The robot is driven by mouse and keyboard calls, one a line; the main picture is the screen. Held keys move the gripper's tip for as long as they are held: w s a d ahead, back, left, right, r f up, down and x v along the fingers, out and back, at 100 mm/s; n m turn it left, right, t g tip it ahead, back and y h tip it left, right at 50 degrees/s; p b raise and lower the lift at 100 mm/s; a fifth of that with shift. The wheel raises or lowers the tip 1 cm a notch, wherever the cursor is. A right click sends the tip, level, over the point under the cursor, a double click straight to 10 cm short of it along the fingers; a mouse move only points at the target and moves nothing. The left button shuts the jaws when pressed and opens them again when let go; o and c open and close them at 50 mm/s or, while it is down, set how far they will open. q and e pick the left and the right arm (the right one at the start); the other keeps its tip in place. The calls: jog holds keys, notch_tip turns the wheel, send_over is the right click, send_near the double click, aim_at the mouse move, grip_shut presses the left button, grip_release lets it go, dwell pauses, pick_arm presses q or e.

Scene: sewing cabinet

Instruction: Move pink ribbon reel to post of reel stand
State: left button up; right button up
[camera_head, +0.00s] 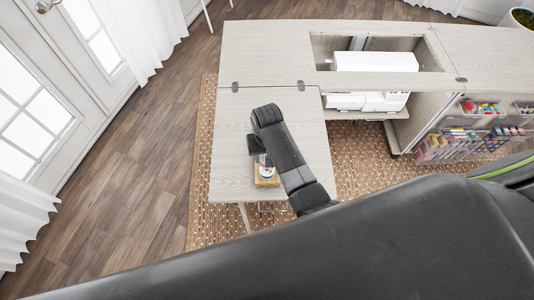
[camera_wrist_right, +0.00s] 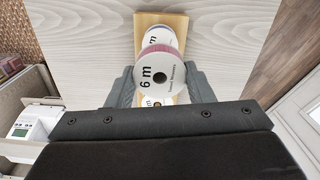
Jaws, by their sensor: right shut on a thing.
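The pink ribbon reel (camera_wrist_right: 160,75), with white flanges marked "6 m" and a pink rim, sits between the fingers of my right gripper (camera_wrist_right: 161,88) in the right wrist view. The gripper is shut on it. Behind it is the wooden reel stand (camera_wrist_right: 152,20), with another white-flanged reel (camera_wrist_right: 158,37) at it. Part of a further white disc shows below the pink reel. The stand's post is hidden. In the head view the stand (camera_head: 266,181) lies on the table leaf, beside and partly behind my right arm. I cannot tell whether the held reel touches the stand. My left gripper is not seen.
The pale wooden table leaf (camera_head: 232,150) is clear to the left of my arm. The cabinet behind holds a white sewing machine (camera_head: 374,62) in its opening. An open door carries racks of coloured threads (camera_head: 455,143) at the right.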

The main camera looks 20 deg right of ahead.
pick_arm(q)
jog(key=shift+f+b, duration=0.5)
pick_arm(e)
jog(key=shift+f, duration=0.95)
jog(key=o, duration=1)
